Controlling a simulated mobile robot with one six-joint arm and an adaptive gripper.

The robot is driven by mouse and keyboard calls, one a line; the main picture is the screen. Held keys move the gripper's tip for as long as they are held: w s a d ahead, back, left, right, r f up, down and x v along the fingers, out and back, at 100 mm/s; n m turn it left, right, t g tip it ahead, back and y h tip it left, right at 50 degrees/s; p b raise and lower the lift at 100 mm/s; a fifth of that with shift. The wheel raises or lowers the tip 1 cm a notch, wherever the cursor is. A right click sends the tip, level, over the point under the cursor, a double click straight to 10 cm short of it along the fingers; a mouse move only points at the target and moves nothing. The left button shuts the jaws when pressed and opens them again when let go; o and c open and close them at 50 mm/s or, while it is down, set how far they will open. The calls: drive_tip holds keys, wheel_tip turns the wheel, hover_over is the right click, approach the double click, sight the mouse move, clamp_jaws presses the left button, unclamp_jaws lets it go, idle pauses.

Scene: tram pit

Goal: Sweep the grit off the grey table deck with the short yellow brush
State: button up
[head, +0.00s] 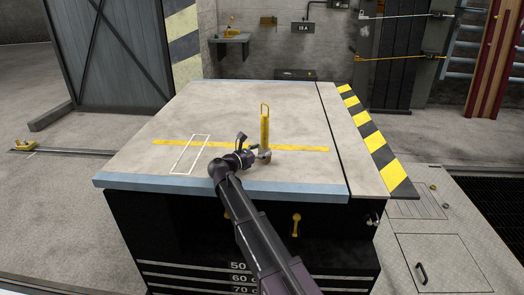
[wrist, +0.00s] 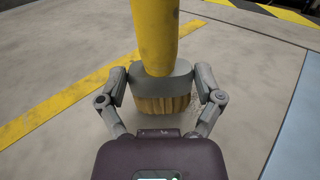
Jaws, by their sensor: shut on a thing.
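The short yellow brush (head: 265,130) stands upright in my gripper (head: 260,155) over the front middle of the grey table deck (head: 230,112). In the wrist view the brush handle (wrist: 155,35) rises toward the camera, above a grey ferrule and tan bristles. My gripper's fingers (wrist: 162,84) are shut on the grey ferrule from both sides. I cannot tell whether the bristles touch the deck. Faint dark specks, possibly grit (wrist: 199,103), show just right of the bristles. Grit is too small to make out in the head view.
A yellow line (head: 185,144) crosses the deck, with a white outlined rectangle (head: 189,154) at left. Blue strips (head: 220,188) edge the front and back. A yellow-black striped edge (head: 376,138) runs along the right. The deck holds no other objects.

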idle(0.4)
drive_tip(key=shift+s+a, duration=0.1)
drive_tip(key=shift+s, duration=2.9)
drive_tip(key=shift+f+b, duration=0.35)
drive_tip(key=shift+b, duration=0.1)
drive_tip(key=shift+w, duration=0.2)
drive_tip(key=shift+w+d+r, duration=0.1)
drive_tip(key=shift+w+d, duration=0.15)
drive_tip(key=shift+w, duration=0.3)
drive_tip(key=shift+w, duration=0.1)
drive_tip(key=shift+w+d, duration=0.2)
drive_tip(key=shift+w, duration=0.4)
